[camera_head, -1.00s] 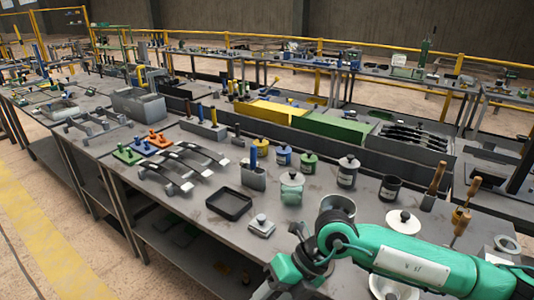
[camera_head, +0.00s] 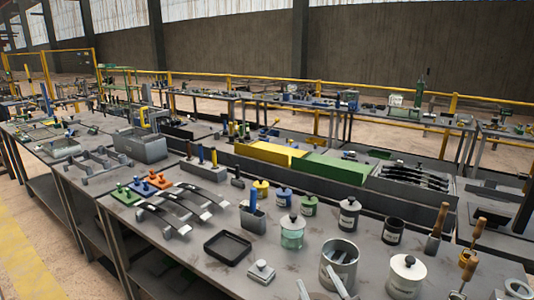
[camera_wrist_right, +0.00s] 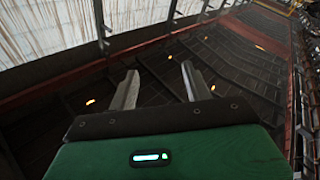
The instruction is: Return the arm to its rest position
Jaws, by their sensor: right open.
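My right gripper (camera_head: 316,276) shows only as two grey fingertips at the bottom edge of the head view, in front of the near workbench (camera_head: 205,265). The fingers are apart with nothing between them. In the right wrist view the open, empty gripper (camera_wrist_right: 160,68) points up towards the dark roof and bright window panels. The green right arm is out of the head view. My left gripper is not in view.
A green jar (camera_head: 292,233) stands further back. Yellow railings are behind.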

